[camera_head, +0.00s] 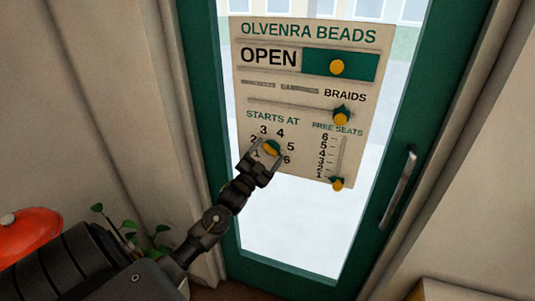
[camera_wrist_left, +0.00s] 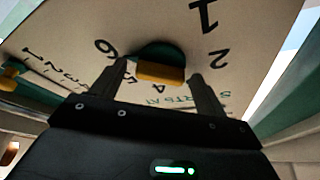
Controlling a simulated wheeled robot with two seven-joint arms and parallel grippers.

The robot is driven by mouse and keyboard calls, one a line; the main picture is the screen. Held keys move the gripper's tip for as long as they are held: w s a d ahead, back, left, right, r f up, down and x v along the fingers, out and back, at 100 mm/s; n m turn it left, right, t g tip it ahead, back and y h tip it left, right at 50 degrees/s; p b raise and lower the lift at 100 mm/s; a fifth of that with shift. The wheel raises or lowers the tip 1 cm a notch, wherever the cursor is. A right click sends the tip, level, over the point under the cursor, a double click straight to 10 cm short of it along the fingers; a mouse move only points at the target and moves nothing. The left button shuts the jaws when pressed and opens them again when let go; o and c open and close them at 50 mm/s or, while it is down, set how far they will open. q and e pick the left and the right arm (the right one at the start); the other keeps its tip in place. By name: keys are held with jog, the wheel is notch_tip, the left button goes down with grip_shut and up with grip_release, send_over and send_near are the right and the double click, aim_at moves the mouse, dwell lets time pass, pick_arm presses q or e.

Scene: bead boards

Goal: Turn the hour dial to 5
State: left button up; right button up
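The hour dial (camera_head: 272,147) is a green disc with a yellow grip bar, under "STARTS AT" on the board (camera_head: 300,89). Numbers ring it, with 5 to its right and 6 below right. My left gripper (camera_head: 267,152) reaches it from below left and hides part of the ring. In the left wrist view its open fingers stand on either side of the dial's yellow bar (camera_wrist_left: 161,73), with small gaps visible. Which number the dial points to I cannot tell. My right gripper is not in view.
The board hangs on a green-framed glass door (camera_head: 290,230) with a metal handle (camera_head: 398,190) at right. Other yellow-knobbed controls are the OPEN slider (camera_head: 337,67), the BRAIDS slider (camera_head: 341,117) and the FREE SEATS slider (camera_head: 337,183). A plant (camera_head: 128,232) and a red-orange object (camera_head: 25,232) are at lower left.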

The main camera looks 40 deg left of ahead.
pick_arm(q)
jog(key=c, duration=0.9)
jog(key=shift+n, duration=0.4)
jog(key=n+y+b, duration=0.1)
jog(key=n+y, duration=0.2)
jog(key=n, duration=0.2)
jog(key=shift+d, duration=0.1)
jog(key=n+y, duration=0.2)
jog(key=n, duration=0.2)
jog(key=n+g+y, duration=0.1)
jog(key=n+y, duration=0.1)
jog(key=n, duration=0.2)
jog(key=shift+n, duration=0.4)
jog(key=o, duration=1)
jog(key=shift+c, duration=0.2)
